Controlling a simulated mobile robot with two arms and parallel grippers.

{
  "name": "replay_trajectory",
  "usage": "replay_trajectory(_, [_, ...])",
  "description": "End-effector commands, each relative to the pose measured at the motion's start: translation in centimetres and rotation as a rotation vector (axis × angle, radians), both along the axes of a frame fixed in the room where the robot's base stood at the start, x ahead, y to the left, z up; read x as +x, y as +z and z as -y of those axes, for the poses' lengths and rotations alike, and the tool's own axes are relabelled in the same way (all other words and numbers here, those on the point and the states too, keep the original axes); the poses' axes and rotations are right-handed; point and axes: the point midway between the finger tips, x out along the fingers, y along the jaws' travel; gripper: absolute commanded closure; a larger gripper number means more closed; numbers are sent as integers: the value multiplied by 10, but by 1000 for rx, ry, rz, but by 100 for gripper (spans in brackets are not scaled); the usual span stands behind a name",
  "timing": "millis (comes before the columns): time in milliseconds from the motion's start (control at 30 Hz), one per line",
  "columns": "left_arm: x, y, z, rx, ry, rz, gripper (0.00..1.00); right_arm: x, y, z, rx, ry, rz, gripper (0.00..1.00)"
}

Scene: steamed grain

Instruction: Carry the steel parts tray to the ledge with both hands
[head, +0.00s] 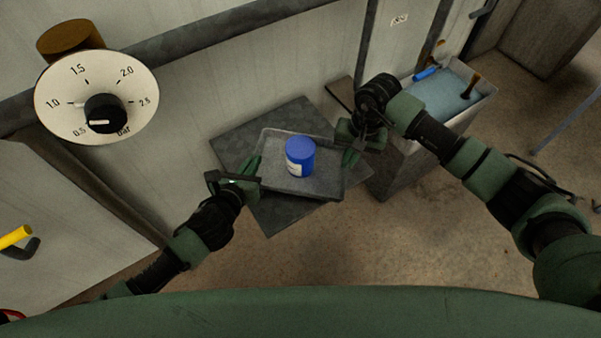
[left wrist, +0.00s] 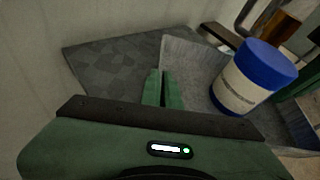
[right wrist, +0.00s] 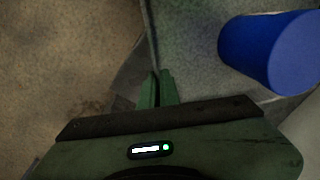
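The grey steel parts tray (head: 322,182) is in the middle of the head view, with a blue-lidded tub (head: 300,157) standing in it. My left gripper (head: 254,168) is shut on the tray's left wall; the left wrist view shows its fingers (left wrist: 163,88) close together at that wall. My right gripper (head: 350,157) is shut on the opposite wall, which runs between its fingers (right wrist: 157,88) in the right wrist view. A dark grey slab (head: 240,130), perhaps the ledge, shows beneath and around the tray. I cannot tell whether they touch.
A large dial gauge (head: 97,97) is on the pale wall at the left. A grey cabinet (head: 405,165) with a bin of blue-grey contents (head: 445,95) stands to the right, close to my right arm. A yellow handle (head: 15,237) is at far left. Bare floor (head: 400,240) shows at right.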

Motion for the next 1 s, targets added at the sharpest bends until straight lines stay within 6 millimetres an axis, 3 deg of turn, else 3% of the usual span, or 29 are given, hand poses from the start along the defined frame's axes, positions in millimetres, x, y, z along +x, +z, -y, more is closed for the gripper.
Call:
replay_trajectory(233, [1, -18, -3, 5, 5, 3, 100, 2, -18, 4, -7, -5, 3, 100])
replay_trajectory(300, [1, -15, -3, 6, 5, -1, 78, 1, -15, 4, -7, -5, 1, 78])
replay_trajectory(333, [1, -15, -3, 6, 4, -1, 76, 1, -15, 4, -7, -5, 1, 76])
replay_trajectory(667, [-2, -14, -1, 2, 1, -1, 76, 0, -14, 1, -2, -1, 0, 76])
replay_trajectory(867, [-25, -5, -8, 2, -1, -2, 76, 0, -14, 0, -1, 0, 0, 76])
replay_trajectory(1000, [-53, 6, -16, 3, -1, -3, 76, 0, -14, 0, -1, 0, 0, 76])
